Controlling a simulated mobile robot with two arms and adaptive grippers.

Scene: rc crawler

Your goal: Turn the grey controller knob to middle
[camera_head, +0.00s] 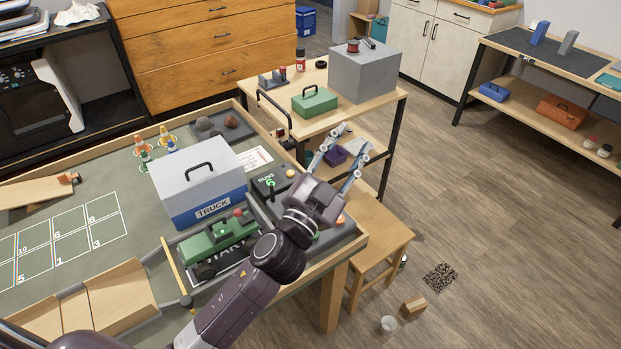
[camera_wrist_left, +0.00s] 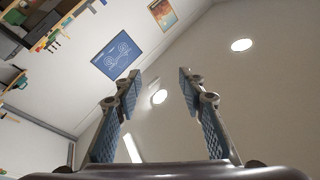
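I cannot make out the grey knob in either view; my left arm covers part of the table's right corner. A dark box with a green RUNS display (camera_head: 270,182) stands there, with a yellow button (camera_head: 290,173) by it. A small orange part (camera_head: 340,220) shows just past my wrist. My left gripper (camera_head: 357,139) is open and empty, raised over the table's right side with its fingers pointing up and away. In the left wrist view its spread fingers (camera_wrist_left: 159,76) have only wall and ceiling between them. My right gripper is not in view.
A grey and blue TRUCK box (camera_head: 198,177) and a green crawler (camera_head: 219,238) in a START bay are left of my arm. A side table with a green case (camera_head: 314,101) and a grey box (camera_head: 364,73) stands behind. A wooden stool (camera_head: 378,232) is at right.

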